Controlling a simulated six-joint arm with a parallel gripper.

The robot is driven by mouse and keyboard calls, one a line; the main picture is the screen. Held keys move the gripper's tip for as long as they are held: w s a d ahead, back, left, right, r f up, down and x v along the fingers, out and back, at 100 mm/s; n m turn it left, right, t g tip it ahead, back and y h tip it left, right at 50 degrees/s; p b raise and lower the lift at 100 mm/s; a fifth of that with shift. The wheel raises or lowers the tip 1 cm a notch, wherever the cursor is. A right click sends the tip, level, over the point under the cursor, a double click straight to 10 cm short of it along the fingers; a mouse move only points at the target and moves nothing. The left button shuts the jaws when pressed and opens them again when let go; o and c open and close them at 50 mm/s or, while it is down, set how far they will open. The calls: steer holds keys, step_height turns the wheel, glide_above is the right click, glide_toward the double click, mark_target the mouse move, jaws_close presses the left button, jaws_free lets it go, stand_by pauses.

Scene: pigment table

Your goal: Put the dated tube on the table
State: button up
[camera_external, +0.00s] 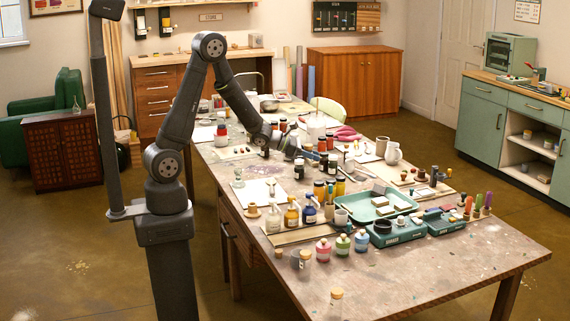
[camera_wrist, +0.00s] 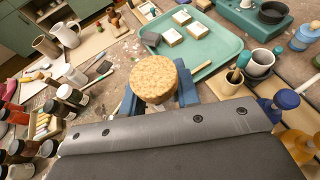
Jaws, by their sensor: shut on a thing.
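My gripper (camera_external: 312,156) is over the middle of the table (camera_external: 400,275) in the outside view. In the wrist view, its blue fingers (camera_wrist: 158,92) are shut on a cork-topped thing (camera_wrist: 154,76), seen from above. The cork hides its body, so I see no label or date. It looks like a stoppered tube. In the outside view it is too small to make out at the gripper. Another cork-stoppered clear tube (camera_external: 335,304) stands upright at the table's near edge; no date on it is readable.
A green tray (camera_external: 376,213) with pale blocks lies close to my gripper; it also shows in the wrist view (camera_wrist: 215,62). Bottles, dark jars and a white pitcher (camera_external: 393,154) crowd around. Pink, green and blue jars stand nearer. The table's near right part is clear.

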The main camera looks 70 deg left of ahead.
steer(key=shift+r+n+y, duration=0.15)
steer(key=shift+n+y, duration=0.25)
steer(key=shift+y, duration=0.1)
steer(key=shift+w, duration=0.1)
steer(key=shift+r, duration=0.1)
step_height(320, 180, up, 17)
steer(key=w+a+r+n+g+y, duration=0.15)
steer(key=a+n+y, duration=0.9)
steer(key=a, duration=2.45)
steer(key=s+a+f+n+g+y, duration=0.1)
steer(key=s+a+n+g+y, duration=0.15)
steer(key=s+a, duration=0.65)
steer(key=s+a+n+g+y, duration=0.2)
steer(key=s+a+n+g, duration=0.2)
steer(key=a, duration=0.8)
steer(key=s+a+f+n+g+y, duration=0.1)
steer(key=s+a+n+g+y, duration=0.15)
steer(key=s+a, duration=0.65)
steer(key=shift+n, duration=0.35)
steer(key=f, duration=1)
steer(key=w+a+f, duration=0.1)
steer(key=f, duration=0.9)
steer(key=w+f, duration=0.1)
steer(key=f, duration=0.9)
steer(key=shift+w+a+f, duration=0.15)
steer(key=shift+a+f, duration=0.15)
steer(key=shift+a, duration=0.05)
